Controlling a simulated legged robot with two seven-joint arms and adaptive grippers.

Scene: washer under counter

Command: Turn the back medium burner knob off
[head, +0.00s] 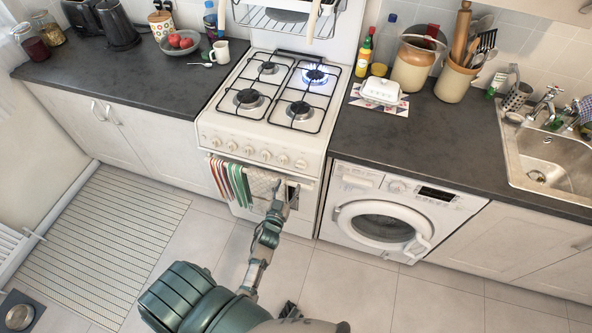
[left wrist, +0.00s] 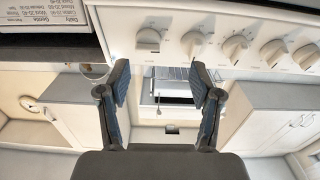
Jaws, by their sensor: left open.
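The white stove (head: 210,127) has one lit burner (head: 315,76) with a blue flame, at the back right. The other burners show no flame. A row of several pale knobs (head: 266,156) runs along its front panel; which one is the back medium burner's cannot be read. My left gripper (head: 285,188) is in front of the oven door, below the right part of the knob row. In the left wrist view its fingers (left wrist: 168,82) are spread and empty. Two knobs, one (left wrist: 148,39) and another (left wrist: 193,43), show beyond the gap, apart from the fingers. My right gripper is not visible.
Striped and pale towels (head: 235,182) hang on the oven rail just left of my left gripper. A white washer (head: 385,222) stands right of the stove under the dark counter (head: 440,142). The tiled floor (head: 345,280) in front is mostly clear.

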